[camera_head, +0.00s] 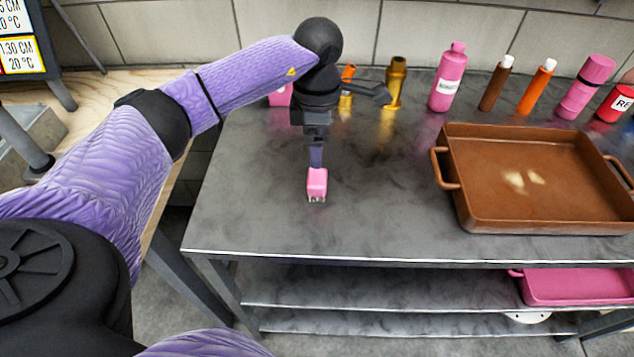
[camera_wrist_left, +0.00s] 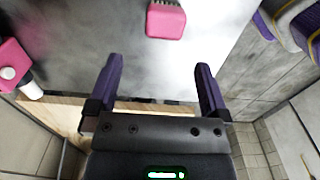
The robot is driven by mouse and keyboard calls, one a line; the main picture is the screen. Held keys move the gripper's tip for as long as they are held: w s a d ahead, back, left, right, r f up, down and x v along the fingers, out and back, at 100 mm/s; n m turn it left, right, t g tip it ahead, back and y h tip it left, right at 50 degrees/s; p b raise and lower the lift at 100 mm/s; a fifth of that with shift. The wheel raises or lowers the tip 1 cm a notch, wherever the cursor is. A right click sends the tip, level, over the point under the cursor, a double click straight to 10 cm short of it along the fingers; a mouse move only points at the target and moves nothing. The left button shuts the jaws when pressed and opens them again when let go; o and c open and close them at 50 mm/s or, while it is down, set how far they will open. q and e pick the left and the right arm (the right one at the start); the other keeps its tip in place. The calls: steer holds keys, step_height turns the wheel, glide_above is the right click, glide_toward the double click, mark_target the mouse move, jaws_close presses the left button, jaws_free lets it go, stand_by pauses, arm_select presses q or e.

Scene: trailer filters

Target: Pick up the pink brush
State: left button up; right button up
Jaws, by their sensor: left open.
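The pink brush (camera_head: 317,182) lies on the dark grey metal table, toward its left part. Its pale bristles point to the table's front edge. In the left wrist view the brush (camera_wrist_left: 166,20) shows at the top, beyond and between the two purple fingers, with a gap to both fingertips. My left gripper (camera_head: 316,158) points down just behind the brush in the head view. It is open and empty, as the left wrist view (camera_wrist_left: 158,75) shows. I cannot tell its exact height over the table. My right gripper is out of view.
A brown tray (camera_head: 545,218) with handles stands at the right. Along the back stand a gold bottle (camera_head: 394,85), a pink bottle (camera_head: 448,78) and several other bottles. A pink tray (camera_head: 578,287) is on the lower shelf. The tabletop between brush and brown tray is clear.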

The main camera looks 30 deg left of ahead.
mark_target(317, 176)
arm_select(q)
steer(key=f+b, duration=0.1)
steer(key=f, duration=0.2)
steer(key=f+b, duration=0.1)
steer(key=f, duration=0.2)
steer(key=f+b, duration=0.1)
steer(key=f, duration=0.2)
steer(key=shift+s+d+f, duration=0.15)
steer(key=shift+s+f, duration=0.05)
steer(key=shift+s, duration=0.05)
steer(key=shift+r, duration=0.1)
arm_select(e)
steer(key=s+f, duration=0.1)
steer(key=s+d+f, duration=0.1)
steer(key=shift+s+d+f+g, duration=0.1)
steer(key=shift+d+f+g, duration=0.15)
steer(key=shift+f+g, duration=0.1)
arm_select(q)
steer(key=c, duration=1.2)
step_height(317, 176, up, 9)
steer(key=p, duration=0.3)
steer(key=shift+r, duration=0.15)
steer(key=shift+c, duration=0.2)
steer(key=shift+r, duration=0.35)
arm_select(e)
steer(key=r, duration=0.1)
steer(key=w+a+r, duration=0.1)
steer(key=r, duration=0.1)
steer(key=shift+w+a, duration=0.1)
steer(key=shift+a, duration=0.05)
